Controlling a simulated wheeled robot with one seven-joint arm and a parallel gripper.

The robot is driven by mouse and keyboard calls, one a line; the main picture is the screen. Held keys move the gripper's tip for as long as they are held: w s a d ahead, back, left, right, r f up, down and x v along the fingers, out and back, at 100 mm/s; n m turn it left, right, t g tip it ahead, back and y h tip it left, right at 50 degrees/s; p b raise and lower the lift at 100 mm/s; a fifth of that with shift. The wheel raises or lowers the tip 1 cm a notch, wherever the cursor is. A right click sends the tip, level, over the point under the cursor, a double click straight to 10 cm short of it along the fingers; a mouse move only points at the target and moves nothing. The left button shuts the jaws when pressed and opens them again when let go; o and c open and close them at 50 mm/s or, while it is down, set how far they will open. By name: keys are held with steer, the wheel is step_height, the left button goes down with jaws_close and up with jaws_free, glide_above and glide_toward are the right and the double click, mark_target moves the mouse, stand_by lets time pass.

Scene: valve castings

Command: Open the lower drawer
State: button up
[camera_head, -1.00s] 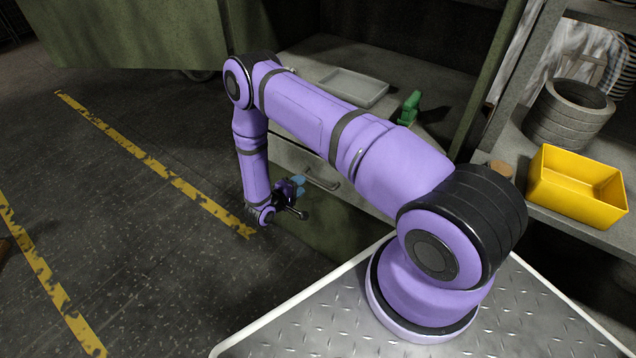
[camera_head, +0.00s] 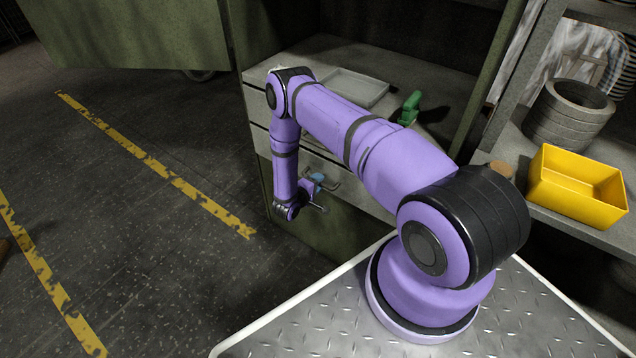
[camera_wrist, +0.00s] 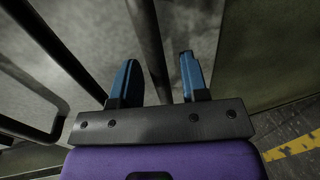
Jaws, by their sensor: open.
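The lower drawer (camera_head: 350,192) is a grey front in the cabinet, partly hidden behind my arm; it looks shut. Its handle (camera_head: 331,186) is a thin dark bar, partly hidden by my gripper (camera_head: 319,180). In the wrist view my gripper (camera_wrist: 158,58) is open, with its two blue fingers apart and pointing at the grey drawer front. A dark strip runs between the fingers; I cannot tell whether it is the handle or a gap. A dark rounded bar lies to their left.
A grey tray (camera_head: 358,87) and a green object (camera_head: 409,108) sit on the cabinet top. A yellow bin (camera_head: 575,190) and grey rings (camera_head: 567,115) stand on the right shelf. The floor (camera_head: 130,220) at left is clear.

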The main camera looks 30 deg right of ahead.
steer(key=shift+w+d, duration=0.1)
steer(key=shift+d, duration=0.25)
steer(key=shift+c, duration=0.5)
jaws_close()
steer(key=shift+a, duration=0.1)
steer(key=f+v, duration=0.2)
steer(key=v, duration=1)
steer(key=a+f+v, duration=0.1)
steer(key=f+v, duration=0.2)
steer(key=v, duration=1)
steer(key=shift+s+a+f, duration=0.2)
steer(key=shift+a, duration=0.15)
steer(key=shift+o, duration=0.5)
jaws_free()
